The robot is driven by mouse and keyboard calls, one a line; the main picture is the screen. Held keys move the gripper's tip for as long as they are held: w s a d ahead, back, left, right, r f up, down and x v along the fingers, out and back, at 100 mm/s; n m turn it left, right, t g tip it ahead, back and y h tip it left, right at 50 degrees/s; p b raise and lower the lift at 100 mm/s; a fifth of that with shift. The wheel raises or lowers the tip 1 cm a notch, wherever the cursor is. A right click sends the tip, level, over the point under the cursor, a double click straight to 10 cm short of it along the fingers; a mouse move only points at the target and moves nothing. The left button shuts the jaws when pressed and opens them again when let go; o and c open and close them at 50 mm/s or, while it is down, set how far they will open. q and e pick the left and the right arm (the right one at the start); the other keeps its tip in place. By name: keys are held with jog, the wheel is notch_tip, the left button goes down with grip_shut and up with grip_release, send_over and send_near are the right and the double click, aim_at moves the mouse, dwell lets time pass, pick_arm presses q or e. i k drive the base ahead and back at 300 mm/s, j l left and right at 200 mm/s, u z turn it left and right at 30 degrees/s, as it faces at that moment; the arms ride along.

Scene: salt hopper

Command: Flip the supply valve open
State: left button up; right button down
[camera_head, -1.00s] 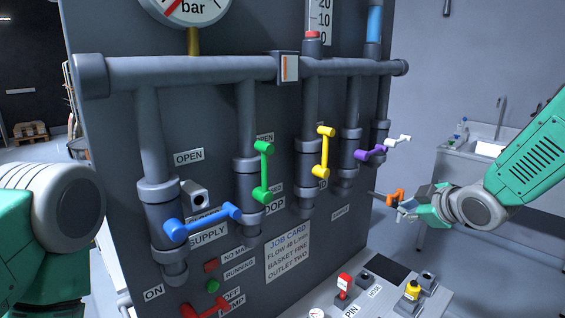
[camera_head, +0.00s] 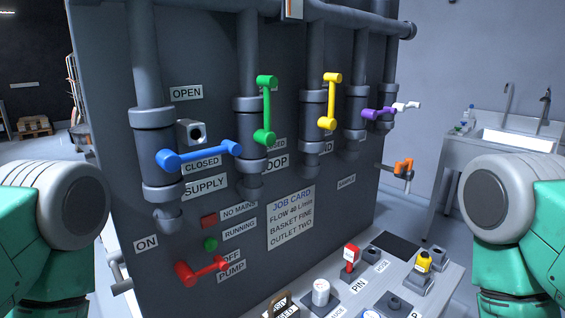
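The supply valve is the leftmost one on the grey panel, with a blue lever (camera_head: 205,153) on a dark vertical pipe. The lever lies nearly level, pointing right from its pivot to the CLOSED label (camera_head: 201,164). The OPEN label (camera_head: 186,92) is above it, and the SUPPLY label (camera_head: 206,187) is below. A grey block with a round hole (camera_head: 191,132) sits just above the lever. Parts of both my arms show at the left and right edges. Neither gripper is in view, and nothing of mine touches the lever.
Green (camera_head: 265,110), yellow (camera_head: 330,101), purple (camera_head: 379,114) and white (camera_head: 406,106) levers stand to the right. An orange handle (camera_head: 403,168) is lower right. A red pump lever (camera_head: 200,271) is below. A bench (camera_head: 445,286) with knobs and a red pin juts out in front.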

aim_at(168, 161)
jog(key=k+l+u, duration=0.15)
jog(key=k+l, duration=0.4)
jog(key=l, duration=0.15)
jog(key=k+l+u, duration=0.1)
jog(key=k+l, duration=0.45)
jog(key=i+j, duration=0.3)
jog(key=i, duration=0.1)
